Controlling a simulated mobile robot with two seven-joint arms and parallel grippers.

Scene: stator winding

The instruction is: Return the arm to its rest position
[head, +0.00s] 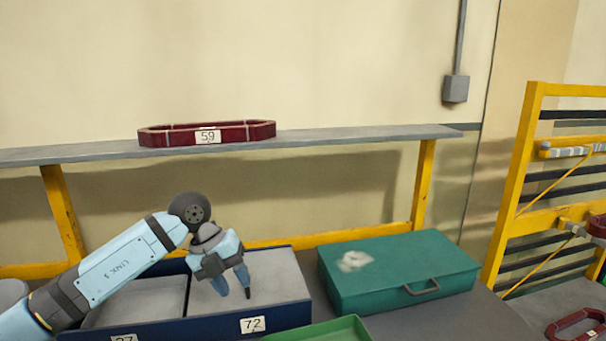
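My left gripper (235,290) hangs from my light-blue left arm, which comes in from the lower left in the head view. Its two dark fingers point down and are spread apart, with nothing visible between them. It is over the right compartment of a dark blue bin (215,328), in front of that compartment's grey surface. I cannot tell its exact height above it. The front of the bin carries a label reading 72. My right arm and gripper are not in view.
A green case (395,272) with a handle stands right of the bin, and a green tray (325,329) lies in front. A maroon ring-shaped coil (180,136) labelled 59 rests on the grey shelf (350,136) behind. A yellow rack (518,190) stands at the right.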

